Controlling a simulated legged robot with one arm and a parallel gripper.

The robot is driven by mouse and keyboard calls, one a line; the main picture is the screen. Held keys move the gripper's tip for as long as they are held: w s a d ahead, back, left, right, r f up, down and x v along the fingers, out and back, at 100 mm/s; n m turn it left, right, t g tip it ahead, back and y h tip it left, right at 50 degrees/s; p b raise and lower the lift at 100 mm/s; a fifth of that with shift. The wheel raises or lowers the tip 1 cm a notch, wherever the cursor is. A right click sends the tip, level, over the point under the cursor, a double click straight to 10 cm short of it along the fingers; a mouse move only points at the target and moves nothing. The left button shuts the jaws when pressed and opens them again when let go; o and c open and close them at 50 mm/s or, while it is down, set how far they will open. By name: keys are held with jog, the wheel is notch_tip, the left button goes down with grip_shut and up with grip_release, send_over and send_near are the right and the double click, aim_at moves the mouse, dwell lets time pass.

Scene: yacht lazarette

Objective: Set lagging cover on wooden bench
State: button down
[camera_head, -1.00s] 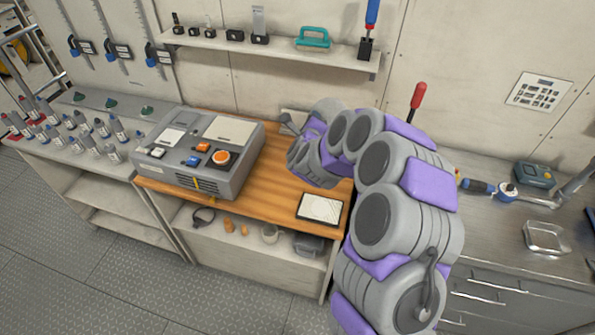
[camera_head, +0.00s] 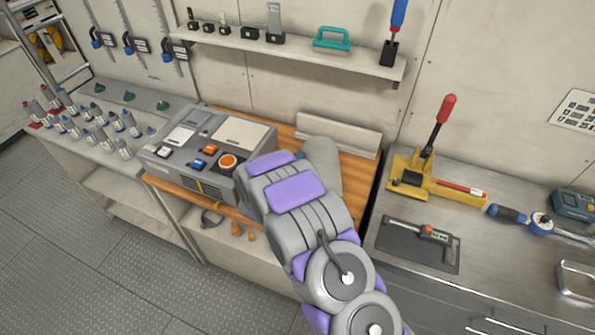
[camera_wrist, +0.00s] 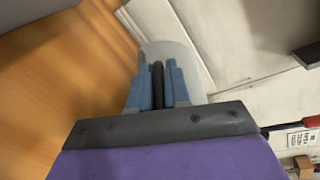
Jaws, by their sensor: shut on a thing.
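The wooden bench (camera_head: 358,170) has an orange-brown top and stands in the middle of the head view. It fills the left side of the wrist view (camera_wrist: 60,65). A pale grey, rounded piece, which I take to be the lagging cover (camera_head: 323,163), is at my gripper over the bench's right part. It also shows beyond the fingers in the wrist view (camera_wrist: 188,58). My gripper (camera_wrist: 157,82) is shut on a dark upright part that seems to belong to the cover. My arm hides much of the bench front. Contact between cover and bench cannot be told.
A grey control box (camera_head: 205,150) covers the bench's left part. A pale long strip (camera_head: 338,133) lines its back edge. A yellow tool with a red handle (camera_head: 430,182) stands on the steel counter (camera_head: 510,260) at right. A shelf (camera_head: 300,50) hangs above.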

jog(key=f, duration=0.1)
jog(key=a+f, duration=0.1)
jog(key=f, duration=0.1)
jog(key=a+f, duration=0.1)
jog(key=f, duration=0.1)
jog(key=shift+a+b, duration=0.15)
jog(key=shift+b, duration=0.25)
jog(key=shift+d+r, duration=0.1)
jog(key=shift+d, duration=0.2)
jog(key=c, duration=1.2)
grip_release()
jog(key=shift+d, duration=0.6)
jog(key=shift+o, duration=0.5)
jog(key=shift+s+a, duration=0.1)
jog(key=shift+a, duration=0.55)
jog(key=shift+d, duration=0.3)
jog(key=p+v, duration=0.1)
jog(key=v, duration=1.1)
jog(key=shift+p, duration=0.35)
